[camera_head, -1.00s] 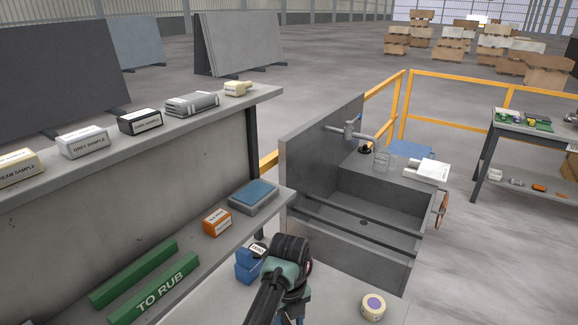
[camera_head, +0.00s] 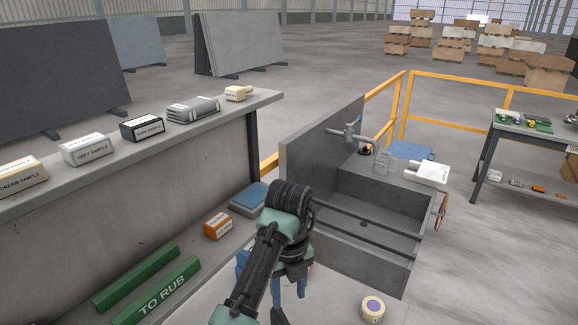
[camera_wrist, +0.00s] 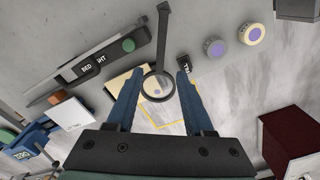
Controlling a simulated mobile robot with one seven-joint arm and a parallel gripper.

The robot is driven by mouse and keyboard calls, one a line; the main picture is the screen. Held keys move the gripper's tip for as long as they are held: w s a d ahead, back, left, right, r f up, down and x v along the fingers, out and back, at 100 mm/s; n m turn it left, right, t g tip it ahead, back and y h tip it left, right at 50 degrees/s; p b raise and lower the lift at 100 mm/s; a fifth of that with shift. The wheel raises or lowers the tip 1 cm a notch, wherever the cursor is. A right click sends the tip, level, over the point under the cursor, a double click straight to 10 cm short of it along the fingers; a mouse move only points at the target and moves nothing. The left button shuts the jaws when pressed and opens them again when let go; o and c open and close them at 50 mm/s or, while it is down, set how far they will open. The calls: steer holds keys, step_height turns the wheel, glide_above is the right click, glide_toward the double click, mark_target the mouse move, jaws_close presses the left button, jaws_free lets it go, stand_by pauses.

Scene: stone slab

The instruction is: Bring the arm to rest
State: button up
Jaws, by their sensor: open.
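My gripper is open in the wrist view (camera_wrist: 158,75), its two blue fingers apart with nothing gripped between them. In the head view my gripper (camera_head: 290,285) hangs below my wrist at the bottom middle, partly hidden by my arm. Beyond the fingers in the wrist view, a round lens with a dark rim (camera_wrist: 157,88) and a long dark handle lies over the pale stone slab (camera_wrist: 230,85). A yellow outline (camera_wrist: 165,124) marks the stone around it, partly covered by my fingers.
The shelf at left holds green bars (camera_head: 155,292), an orange box (camera_head: 218,226) and a blue-topped block (camera_head: 249,198) close to my arm. A grey sink (camera_head: 372,210) stands behind my gripper. A round purple-topped tub (camera_head: 372,309) sits at right.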

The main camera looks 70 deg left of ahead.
steer(key=shift+r, duration=0.2)
stand_by(0.6)
steer(key=w+d+r+n+t+y+b, duration=0.1)
steer(key=w+d+r+n+t, duration=0.2)
steer(key=w, duration=0.5)
steer(key=w+d+r+t+y+b, duration=0.1)
steer(key=w+d+r+t+y, duration=0.15)
steer(key=w+d+r, duration=0.35)
steer(key=w+d+r+n+t+y+b, duration=0.1)
steer(key=w+d+r+n+t+b, duration=0.15)
steer(key=w, duration=0.65)
steer(key=w+d+r+n+t+h+b, duration=0.1)
steer(key=w+d+r+n+t+b, duration=0.2)
steer(key=d+r+t, duration=0.75)
steer(key=s+d+r+n+t+h+b, duration=0.1)
steer(key=s+d+r+n+t, duration=0.3)
steer(key=s+d+r, duration=0.4)
steer(key=s+d+r+n+t+h, duration=0.2)
steer(key=s+d+r+n+t, duration=0.3)
steer(key=s+d+r, duration=0.3)
steer(key=d+r, duration=0.3)
steer(key=r, duration=0.2)
steer(key=shift+s+r+b, duration=0.35)
steer(key=shift+r, duration=0.05)
steer(key=shift+d+h, duration=0.1)
steer(key=shift+h, duration=0.15)
